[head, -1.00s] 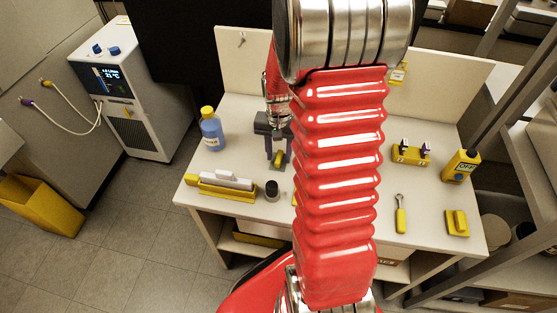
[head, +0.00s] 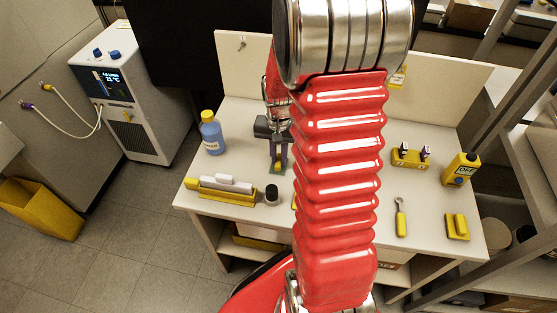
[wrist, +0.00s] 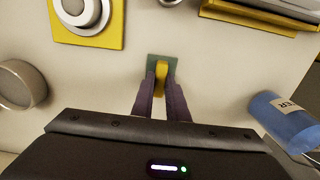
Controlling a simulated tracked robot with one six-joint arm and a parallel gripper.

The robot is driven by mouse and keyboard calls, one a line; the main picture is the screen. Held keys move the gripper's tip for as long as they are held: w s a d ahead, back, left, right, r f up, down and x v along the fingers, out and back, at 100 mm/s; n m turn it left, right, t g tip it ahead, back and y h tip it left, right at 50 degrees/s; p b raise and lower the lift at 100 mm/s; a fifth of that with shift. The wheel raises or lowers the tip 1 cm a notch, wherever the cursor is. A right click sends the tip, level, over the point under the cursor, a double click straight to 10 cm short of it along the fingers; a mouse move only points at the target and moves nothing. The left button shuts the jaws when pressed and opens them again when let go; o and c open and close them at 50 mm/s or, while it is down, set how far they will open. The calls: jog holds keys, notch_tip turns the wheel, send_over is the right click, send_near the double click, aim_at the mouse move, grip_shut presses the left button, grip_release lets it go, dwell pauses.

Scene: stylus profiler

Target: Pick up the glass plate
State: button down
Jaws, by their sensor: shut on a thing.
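The glass plate is a small dark-green square with a yellow grip block standing on it. In the wrist view the plate (wrist: 154,62) lies just beyond my fingertips, and in the head view the plate (head: 278,173) is on or just over the bench. My gripper (wrist: 161,90) has its two purple fingers closed on the yellow block (wrist: 161,72). My gripper also shows in the head view (head: 278,162), left of my red arm. The fingers hide part of the plate, and I cannot tell whether it touches the bench.
A blue bottle (head: 212,134) stands behind left. A yellow tray with white pieces (head: 227,194) and a dark-topped grey cup (head: 271,193) are in front. A wrench (head: 401,217), yellow block (head: 457,226) and yellow holder (head: 409,158) are right of my arm, which hides the bench middle.

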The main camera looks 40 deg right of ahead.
aim_at(278, 160)
notch_tip(278, 160, up, 10)
dwell(0.6)
jog(key=c, duration=2.4)
grip_release()
grip_shut()
